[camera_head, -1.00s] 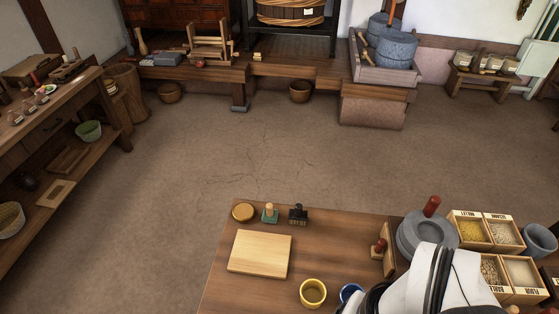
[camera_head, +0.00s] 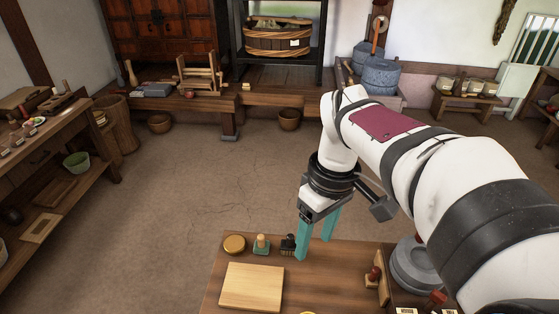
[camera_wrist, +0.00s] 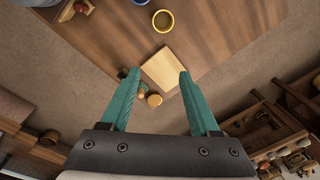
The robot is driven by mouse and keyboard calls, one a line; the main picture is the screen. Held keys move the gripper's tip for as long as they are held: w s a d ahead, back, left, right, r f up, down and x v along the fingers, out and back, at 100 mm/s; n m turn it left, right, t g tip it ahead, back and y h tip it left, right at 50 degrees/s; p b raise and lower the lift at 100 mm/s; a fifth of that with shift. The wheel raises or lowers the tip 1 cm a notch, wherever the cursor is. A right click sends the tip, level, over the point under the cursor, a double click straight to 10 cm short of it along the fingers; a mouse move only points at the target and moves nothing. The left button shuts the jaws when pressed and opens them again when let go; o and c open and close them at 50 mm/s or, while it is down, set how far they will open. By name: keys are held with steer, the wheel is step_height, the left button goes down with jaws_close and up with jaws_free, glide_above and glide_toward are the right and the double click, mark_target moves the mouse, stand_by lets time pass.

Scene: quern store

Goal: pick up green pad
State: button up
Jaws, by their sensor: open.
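The green pad (camera_head: 261,245) is a small green block with a pale wooden knob on top. It stands upright near the table's far edge, between a round wooden lid and a black stamp (camera_head: 287,242). My gripper (camera_head: 314,249) has teal fingers, spread open with nothing between them, above the table to the right of the pad and the black stamp. In the wrist view my gripper (camera_wrist: 158,73) points down at the table. The pad (camera_wrist: 142,94) shows small there, close beside the left finger, which partly covers that area.
A pale wooden board (camera_head: 252,287) lies in front of the pad. The round wooden lid (camera_head: 234,244) is just left of it. A wooden stand with a red-knobbed piece (camera_head: 375,274) and a grey millstone (camera_head: 412,262) are at right. A yellow cup (camera_wrist: 163,21) shows in the wrist view.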

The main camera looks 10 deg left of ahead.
steer(key=w+a+f+n, duration=0.2)
steer(key=w+a+n, duration=0.2)
steer(key=w+n, duration=0.2)
steer(key=w+a+f+n, duration=0.3)
steer(key=w+a+n, duration=0.15)
steer(key=w, duration=0.25)
steer(key=n+h, duration=0.1)
steer(key=n, duration=0.5)
glide_above(261, 236)
step_height(261, 236, down, 4)
steer(key=shift+n, duration=0.75)
step_height(261, 236, down, 16)
steer(key=shift+f, duration=0.15)
jaws_close()
